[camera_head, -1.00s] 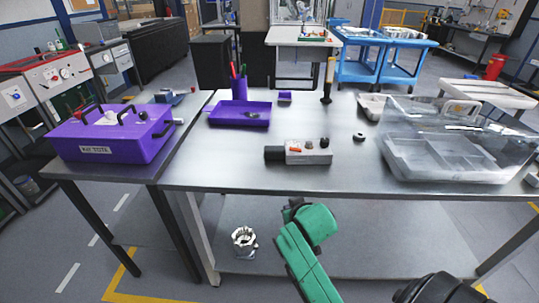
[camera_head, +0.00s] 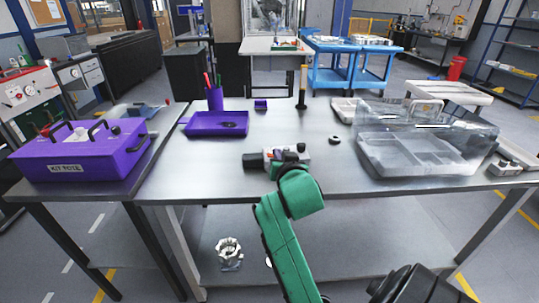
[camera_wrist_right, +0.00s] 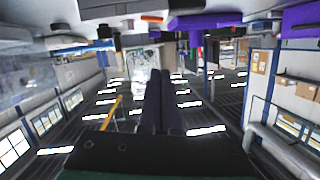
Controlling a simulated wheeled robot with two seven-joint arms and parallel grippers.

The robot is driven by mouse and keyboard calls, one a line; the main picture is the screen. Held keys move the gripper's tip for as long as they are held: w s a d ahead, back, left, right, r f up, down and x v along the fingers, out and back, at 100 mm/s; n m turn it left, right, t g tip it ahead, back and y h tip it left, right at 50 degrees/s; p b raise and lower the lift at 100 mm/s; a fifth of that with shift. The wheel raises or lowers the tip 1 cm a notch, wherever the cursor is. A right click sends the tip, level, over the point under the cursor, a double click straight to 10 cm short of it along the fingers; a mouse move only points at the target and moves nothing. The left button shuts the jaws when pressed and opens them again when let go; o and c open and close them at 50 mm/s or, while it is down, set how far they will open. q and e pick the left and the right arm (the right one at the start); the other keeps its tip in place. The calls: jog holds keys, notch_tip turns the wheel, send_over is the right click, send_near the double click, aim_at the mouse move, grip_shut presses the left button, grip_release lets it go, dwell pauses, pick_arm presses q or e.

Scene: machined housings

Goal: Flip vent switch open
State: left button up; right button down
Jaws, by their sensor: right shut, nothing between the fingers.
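A small light-grey housing (camera_head: 299,155) with an orange-red vent switch (camera_head: 270,154), dark knobs and a black end on its left lies near the front middle of the metal table. In the right wrist view, which looks upside down, the housing (camera_wrist_right: 108,8) is at the top edge, with an orange switch (camera_wrist_right: 151,18) on it. My right gripper (camera_head: 287,162) is at the front side of the housing, partly hidden behind my green wrist. Its fingers (camera_wrist_right: 163,78) are shut and empty in the wrist view. I cannot tell whether they touch the housing. My left gripper is not in view.
A purple tray (camera_head: 190,128) and a purple pen cup (camera_head: 215,98) stand behind left. A clear bin (camera_head: 440,170) is at the right, and a small dark round part (camera_head: 334,140) lies between. A purple kit tote (camera_head: 75,155) is on the left table. The table front-left is bare.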

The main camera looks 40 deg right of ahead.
jog(key=p, duration=0.1)
send_over(270, 154)
jog(key=f+v, duration=0.1)
jog(key=v, duration=0.3)
notch_tip(270, 154, down, 2)
jog(key=f, duration=0.1)
jog(key=w+f, duration=0.1)
jog(key=f, duration=0.1)
jog(key=shift+a+f, duration=0.15)
jog(key=shift+f, duration=0.5)
